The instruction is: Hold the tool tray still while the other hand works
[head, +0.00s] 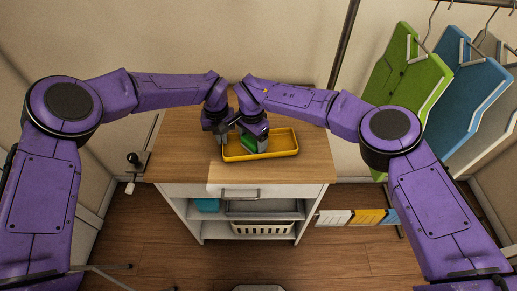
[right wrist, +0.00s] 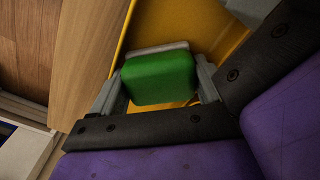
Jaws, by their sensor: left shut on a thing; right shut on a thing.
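The yellow tool tray (head: 283,141) lies on the wooden top of a cabinet. My left gripper (head: 223,148) is at the tray's left end and appears shut on its rim, though the contact is small and partly hidden. My right gripper (head: 249,146) is over the left part of the tray, shut on a green block-like thing (head: 247,142). In the right wrist view the green thing (right wrist: 160,78) sits between both fingers, with the yellow tray (right wrist: 185,22) behind it. I cannot tell whether the green thing touches the tray floor.
The wooden top (head: 305,168) is clear to the right of the tray. A drawer with a handle (head: 240,193) is in front below. A basket (head: 262,229) and a blue bin (head: 207,205) stand on lower shelves. Green (head: 408,75) and blue (head: 470,95) panels hang at right.

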